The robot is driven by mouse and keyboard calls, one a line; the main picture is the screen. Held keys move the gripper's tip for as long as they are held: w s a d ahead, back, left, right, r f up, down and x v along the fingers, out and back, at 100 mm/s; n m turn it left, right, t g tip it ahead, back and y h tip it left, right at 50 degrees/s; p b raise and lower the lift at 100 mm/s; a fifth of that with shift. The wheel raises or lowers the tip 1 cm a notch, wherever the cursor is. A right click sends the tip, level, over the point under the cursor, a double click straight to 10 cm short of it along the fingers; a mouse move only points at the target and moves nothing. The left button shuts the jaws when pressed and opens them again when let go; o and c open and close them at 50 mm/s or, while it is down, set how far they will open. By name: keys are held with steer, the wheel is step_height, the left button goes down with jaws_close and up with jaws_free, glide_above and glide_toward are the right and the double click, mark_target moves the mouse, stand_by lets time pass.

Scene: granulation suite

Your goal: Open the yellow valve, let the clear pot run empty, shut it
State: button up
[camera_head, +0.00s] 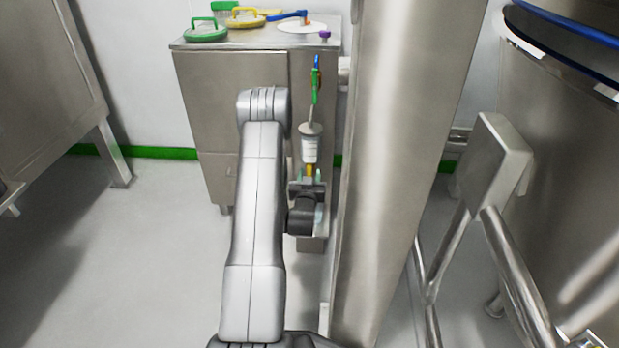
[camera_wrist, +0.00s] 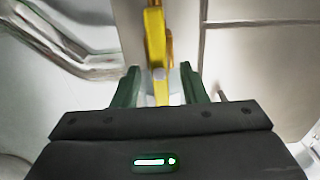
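The yellow valve handle (camera_wrist: 156,40) runs down the middle of the wrist view, between the two dark green fingers of my gripper (camera_wrist: 160,88). The fingers stand apart, one on each side of it, with a pale gap at the right. I cannot tell whether the left finger touches it. In the head view a small bit of yellow (camera_head: 309,170) shows just below a pale, clear-looking pot (camera_head: 310,146), in front of my wrist. The level inside the pot is too small to tell. My arm hides part of this area.
A steel cabinet (camera_head: 232,100) behind carries green and yellow ring-handled parts, a green brush and a white disc (camera_head: 301,27). A steel column (camera_head: 395,150) stands close right of my gripper. A steel vessel and pipe frame (camera_head: 500,165) are farther right. Floor at left is clear.

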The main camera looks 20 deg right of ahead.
steer(key=shift+w+d, duration=0.15)
steer(key=shift+w, duration=0.15)
jaws_close()
